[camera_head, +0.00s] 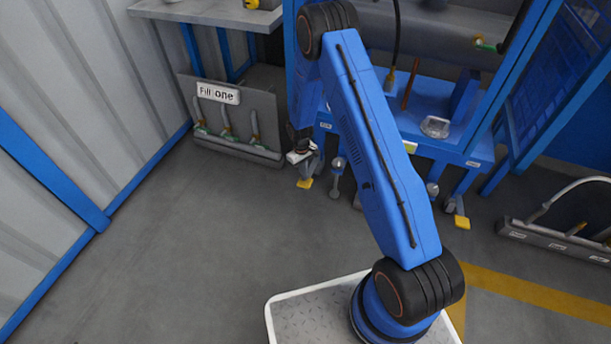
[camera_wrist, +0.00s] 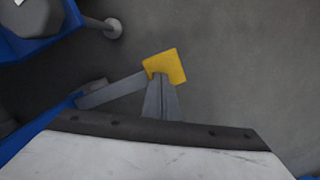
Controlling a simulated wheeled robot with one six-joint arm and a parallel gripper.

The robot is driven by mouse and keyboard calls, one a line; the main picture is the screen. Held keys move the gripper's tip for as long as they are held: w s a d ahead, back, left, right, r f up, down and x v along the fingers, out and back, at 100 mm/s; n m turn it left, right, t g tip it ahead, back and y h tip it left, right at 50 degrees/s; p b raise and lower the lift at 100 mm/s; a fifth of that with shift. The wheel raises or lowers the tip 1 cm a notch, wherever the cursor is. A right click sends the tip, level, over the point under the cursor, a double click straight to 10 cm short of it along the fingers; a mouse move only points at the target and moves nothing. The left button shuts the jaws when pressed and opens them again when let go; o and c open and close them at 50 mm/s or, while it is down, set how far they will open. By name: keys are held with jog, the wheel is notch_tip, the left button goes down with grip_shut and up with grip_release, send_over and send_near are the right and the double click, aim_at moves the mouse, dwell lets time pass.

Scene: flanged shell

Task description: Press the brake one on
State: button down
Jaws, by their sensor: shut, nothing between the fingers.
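A yellow brake pedal (camera_head: 305,183) sits low at the left front leg of the blue bench, just above the floor. In the wrist view the yellow pedal (camera_wrist: 172,64) is at the end of a grey lever (camera_wrist: 108,91) that comes from the blue frame at left. My gripper (camera_head: 309,170) is low beside that leg, close above the pedal. In the wrist view my gripper (camera_wrist: 160,78) is shut and empty, its tips overlapping the pedal's lower left edge. I cannot tell whether they touch it. A second yellow pedal (camera_head: 462,221) is at the right leg.
The blue bench (camera_head: 450,150) stands over the pedals, with a small label (camera_head: 325,125) above the left one. A grey rack (camera_head: 240,155) marked "Fill one" stands at left. Another low rack (camera_head: 560,240) is at right. The grey floor (camera_head: 190,240) in front is clear.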

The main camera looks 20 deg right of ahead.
jog(key=w, duration=0.1)
jog(key=w+a+r, duration=0.1)
jog(key=shift+w, duration=0.3)
notch_tip(320, 180, up, 7)
jog(key=shift+w+a+r, duration=0.15)
jog(key=shift+w+a, duration=0.05)
jog(key=shift+w, duration=0.1)
dwell(0.7)
